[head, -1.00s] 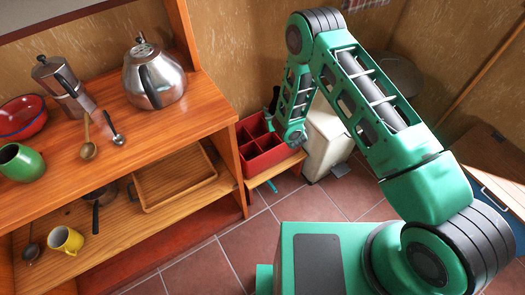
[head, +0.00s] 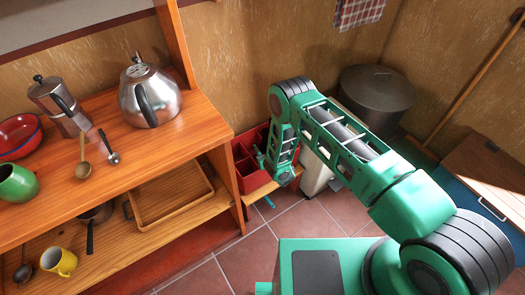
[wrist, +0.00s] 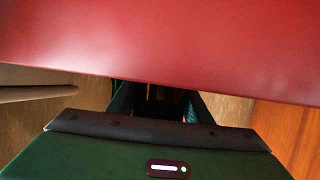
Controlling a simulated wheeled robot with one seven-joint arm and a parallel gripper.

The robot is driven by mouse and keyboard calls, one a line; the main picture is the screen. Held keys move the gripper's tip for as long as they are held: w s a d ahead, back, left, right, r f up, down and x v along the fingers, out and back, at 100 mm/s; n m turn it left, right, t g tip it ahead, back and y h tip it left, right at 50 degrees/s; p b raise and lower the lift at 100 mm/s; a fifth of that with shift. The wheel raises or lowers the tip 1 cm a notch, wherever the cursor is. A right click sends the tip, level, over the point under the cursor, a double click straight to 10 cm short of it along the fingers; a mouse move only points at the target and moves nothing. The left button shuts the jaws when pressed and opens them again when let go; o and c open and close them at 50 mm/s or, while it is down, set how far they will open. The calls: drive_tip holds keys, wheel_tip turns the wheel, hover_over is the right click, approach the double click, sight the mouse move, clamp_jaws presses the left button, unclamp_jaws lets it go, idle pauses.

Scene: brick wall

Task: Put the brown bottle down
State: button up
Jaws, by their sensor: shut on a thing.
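The red crate (head: 256,181) with compartments stands on a low wooden stand right of the shelf unit in the head view. My arm's end hangs down at the crate's right side and covers part of it. In the wrist view the crate's red wall (wrist: 150,40) fills the top. My gripper (wrist: 157,103) shows below it, its green fingers apart around a dark, shadowed shape. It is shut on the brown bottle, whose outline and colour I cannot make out. Its base and any contact with the crate are hidden.
A wooden shelf unit (head: 205,135) at left holds a steel kettle (head: 150,95), a moka pot (head: 62,108), a green cup (head: 17,183) and a yellow mug (head: 59,262). A pale bin stands behind my arm. A big dark pot (head: 376,97) is at the back right. Tiled floor shows in front.

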drive_tip(key=shift+f, duration=0.9)
drive_tip(key=shift+f, duration=0.15)
drive_tip(key=shift+f, duration=0.2)
